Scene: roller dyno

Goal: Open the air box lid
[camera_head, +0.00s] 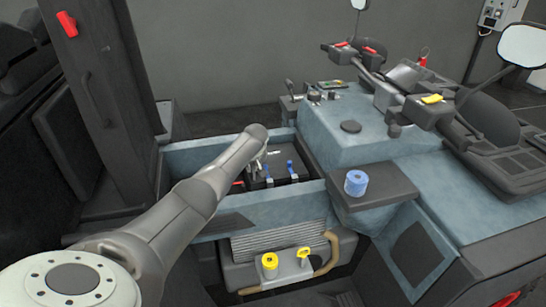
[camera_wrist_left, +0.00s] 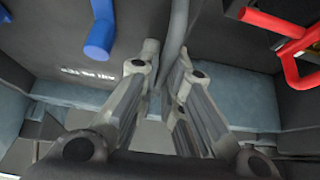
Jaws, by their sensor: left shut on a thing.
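An open blue-grey compartment (camera_head: 275,209) holds a black box (camera_head: 283,166) with blue latches (camera_head: 291,168) and a red part (camera_head: 238,185). I cannot tell for sure which surface is the air box lid. My left arm reaches over the compartment, and my left gripper (camera_head: 260,165) is down at the black box, partly hidden behind the arm. In the left wrist view my left gripper (camera_wrist_left: 166,62) is shut on a dark grey bar (camera_wrist_left: 176,35) between its fingertips. A blue part (camera_wrist_left: 101,35) and a red handle (camera_wrist_left: 285,32) lie either side. My right gripper is not in view.
A blue roll (camera_head: 356,183) stands on a dark ledge right of the compartment. Yellow caps (camera_head: 269,262) and a brown hose (camera_head: 332,255) are below it. Handlebars (camera_head: 385,75) and mirrors (camera_head: 523,46) rise at the right. A dark upright panel (camera_head: 95,100) stands at the left.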

